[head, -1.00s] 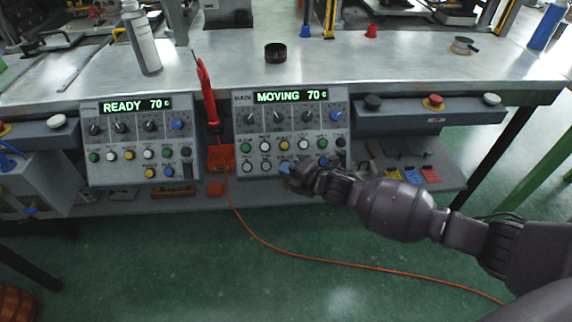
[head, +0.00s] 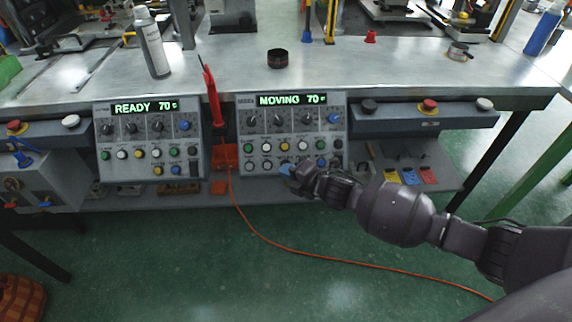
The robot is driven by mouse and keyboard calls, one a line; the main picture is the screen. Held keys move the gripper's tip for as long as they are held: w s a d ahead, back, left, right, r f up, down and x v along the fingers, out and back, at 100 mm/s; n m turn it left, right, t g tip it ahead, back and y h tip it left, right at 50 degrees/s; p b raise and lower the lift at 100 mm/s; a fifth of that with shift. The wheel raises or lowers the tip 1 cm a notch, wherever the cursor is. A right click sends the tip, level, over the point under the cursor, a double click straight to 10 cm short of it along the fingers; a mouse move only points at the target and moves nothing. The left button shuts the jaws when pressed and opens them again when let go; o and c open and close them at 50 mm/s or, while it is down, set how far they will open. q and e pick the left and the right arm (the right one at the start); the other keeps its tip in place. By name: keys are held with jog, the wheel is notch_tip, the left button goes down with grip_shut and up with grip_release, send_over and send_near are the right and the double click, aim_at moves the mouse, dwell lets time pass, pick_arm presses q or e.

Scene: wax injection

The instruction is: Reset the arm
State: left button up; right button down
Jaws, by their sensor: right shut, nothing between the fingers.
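My right gripper (head: 288,173) is shut and empty. It is in front of the lower button rows of the right control panel (head: 242,128), and I cannot tell whether it touches a button. My right arm reaches in from the lower right. The right panel's display (head: 291,100) reads MOVING 70 c. The left control panel (head: 102,128) has a display (head: 146,107) that reads READY 70 c. My left gripper is not in view.
A red tool (head: 211,95) stands between the panels, with an orange cable (head: 300,255) across the floor. Red buttons (head: 430,105) sit along the front edge.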

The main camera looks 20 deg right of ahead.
dwell(0.6)
jog(key=s+a+r+m+t+h+p, duration=0.15)
jog(key=s+r+m, duration=0.35)
jog(key=s+m, duration=0.65)
pick_arm(q)
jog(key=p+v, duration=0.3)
jog(key=p, duration=0.1)
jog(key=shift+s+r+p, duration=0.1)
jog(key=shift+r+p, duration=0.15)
jog(key=shift+p, duration=0.15)
pick_arm(e)
jog(key=s+d+f+m+g+h, duration=0.1)
jog(key=s+d+f+m+h, duration=0.1)
jog(key=s, duration=0.6)
jog(key=s+d+f+m+g+h, duration=0.1)
jog(key=s+d+f+m, duration=0.1)
jog(key=s+d+m, duration=0.2)
jog(key=s+d+f+m+g+h, duration=0.1)
jog(key=s+m, duration=0.5)
jog(key=s, duration=0.6)
jog(key=shift+s+d+f+h, duration=0.15)
jog(key=shift+d+f+h, duration=0.3)
jog(key=shift+d+h, duration=0.55)
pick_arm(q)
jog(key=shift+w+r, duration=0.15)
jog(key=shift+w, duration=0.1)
pick_arm(e)
jog(key=shift+g, duration=0.25)
jog(key=shift+d, duration=0.15)
